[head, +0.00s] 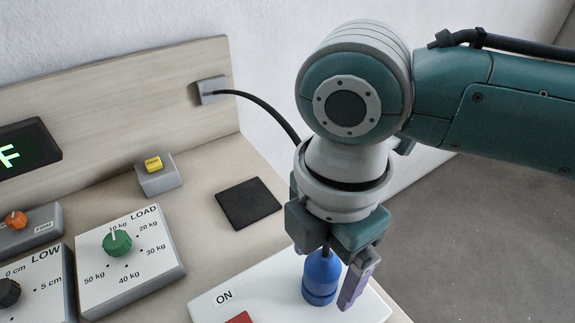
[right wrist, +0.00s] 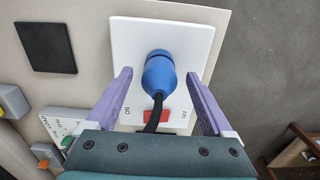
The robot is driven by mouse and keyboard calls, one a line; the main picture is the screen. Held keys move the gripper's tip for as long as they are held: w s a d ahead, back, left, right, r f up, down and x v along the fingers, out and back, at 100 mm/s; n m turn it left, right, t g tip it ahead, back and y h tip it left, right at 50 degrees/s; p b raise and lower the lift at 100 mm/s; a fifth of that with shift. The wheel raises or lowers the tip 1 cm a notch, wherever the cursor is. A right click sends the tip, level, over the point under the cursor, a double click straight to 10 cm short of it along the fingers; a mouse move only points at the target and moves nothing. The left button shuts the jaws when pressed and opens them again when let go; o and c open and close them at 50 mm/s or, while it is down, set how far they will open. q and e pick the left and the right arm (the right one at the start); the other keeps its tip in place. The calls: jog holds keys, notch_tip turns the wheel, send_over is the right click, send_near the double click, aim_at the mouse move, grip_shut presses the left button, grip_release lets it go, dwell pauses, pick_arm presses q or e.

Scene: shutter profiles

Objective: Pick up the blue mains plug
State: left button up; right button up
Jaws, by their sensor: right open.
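The blue mains plug (head: 321,279) stands upright on a white panel (head: 259,284) marked ON. A black cable comes out of its top. In the right wrist view the plug (right wrist: 159,74) is between the two purple fingers of my right gripper (right wrist: 160,76), with a gap on each side. The gripper is open and points down over the plug. Whether the plug sits in a socket is hidden. My left gripper is in neither view.
A red switch (right wrist: 156,117) is on the white panel near the plug. The black cable (head: 262,105) runs from a grey wall box (head: 212,90) behind my arm. A black square (head: 248,203), a LOAD dial box (head: 130,262) and a yellow button box (head: 158,177) are to the left.

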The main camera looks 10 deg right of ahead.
jog(key=shift+f, duration=0.7)
grip_shut()
